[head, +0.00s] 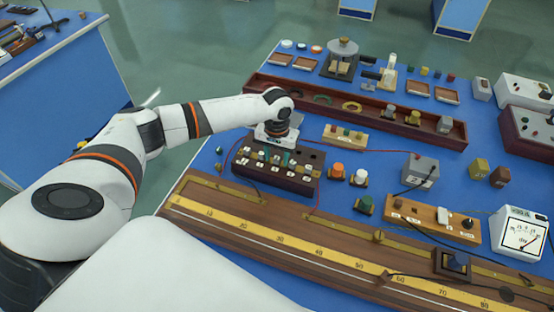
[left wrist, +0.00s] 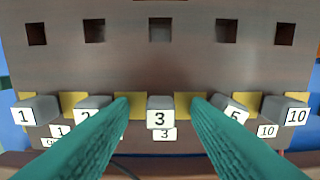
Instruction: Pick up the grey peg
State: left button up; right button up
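Several grey pegs stand in a row in a dark brown box (head: 290,184) on the blue bench, under my left arm in the head view. In the left wrist view they have white faces numbered 1, 2, 3, 5 and 10. The grey peg marked 3 (left wrist: 160,112) is in the middle, between the two teal fingers of my left gripper (left wrist: 160,104). A gap shows on each side of it, so the fingers are open and apart from it. In the head view my left gripper (head: 280,153) points down over the box, and the wrist partly hides it.
Empty square holes (left wrist: 160,31) lie in the box top beyond the pegs. A long yellow scale (head: 300,243) on a wooden board runs in front of the box. Orange (head: 338,170) and white (head: 359,177) knobs stand to its right. A long tray (head: 325,103) lies behind.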

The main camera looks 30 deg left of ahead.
pick_arm(q)
grip_shut()
